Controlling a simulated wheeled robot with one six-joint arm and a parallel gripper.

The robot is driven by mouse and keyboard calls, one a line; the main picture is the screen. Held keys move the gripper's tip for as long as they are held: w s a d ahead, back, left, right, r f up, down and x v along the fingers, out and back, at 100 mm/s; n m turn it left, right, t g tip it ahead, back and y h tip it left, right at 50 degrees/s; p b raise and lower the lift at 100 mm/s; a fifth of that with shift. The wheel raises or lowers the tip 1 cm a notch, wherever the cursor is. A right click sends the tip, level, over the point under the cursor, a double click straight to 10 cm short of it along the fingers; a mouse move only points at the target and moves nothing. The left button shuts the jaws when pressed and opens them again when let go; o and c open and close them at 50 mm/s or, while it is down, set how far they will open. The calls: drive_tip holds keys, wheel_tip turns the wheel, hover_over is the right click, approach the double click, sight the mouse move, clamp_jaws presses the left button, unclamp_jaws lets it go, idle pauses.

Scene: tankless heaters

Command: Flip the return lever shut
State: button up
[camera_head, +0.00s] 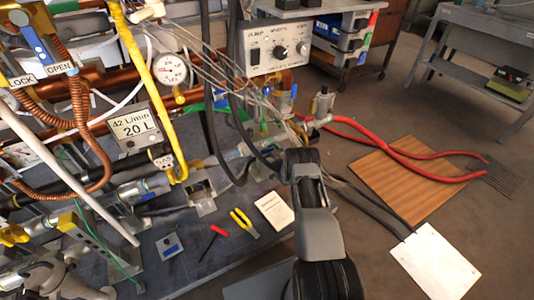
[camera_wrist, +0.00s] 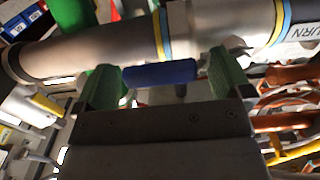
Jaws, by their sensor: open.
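In the wrist view, a pipe (camera_wrist: 90,50) with yellow and blue bands crosses the top. A partly cut-off label (camera_wrist: 301,34) on it reads "URN". A blue lever handle (camera_wrist: 160,73), which appears to be the return lever, lies along the pipe's near side. My gripper (camera_wrist: 164,62) is open, with one green fingertip at each end of the handle. I cannot tell whether the fingers touch it. The lever's pivot is hidden. In the head view my arm covers the gripper, and I cannot make out the lever there.
Copper pipes (camera_wrist: 290,122) run close on the right in the wrist view. In the head view, a pump switch box (camera_head: 277,45), thin wires and red hoses (camera_head: 400,150) crowd the area beyond my arm. Pliers (camera_head: 243,222) and a paper (camera_head: 273,211) lie to the left.

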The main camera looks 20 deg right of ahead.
drive_tip(key=shift+w, duration=0.3)
drive_tip(key=c, duration=1.3)
drive_tip(key=shift+a, duration=0.1)
drive_tip(key=shift+f, duration=0.1)
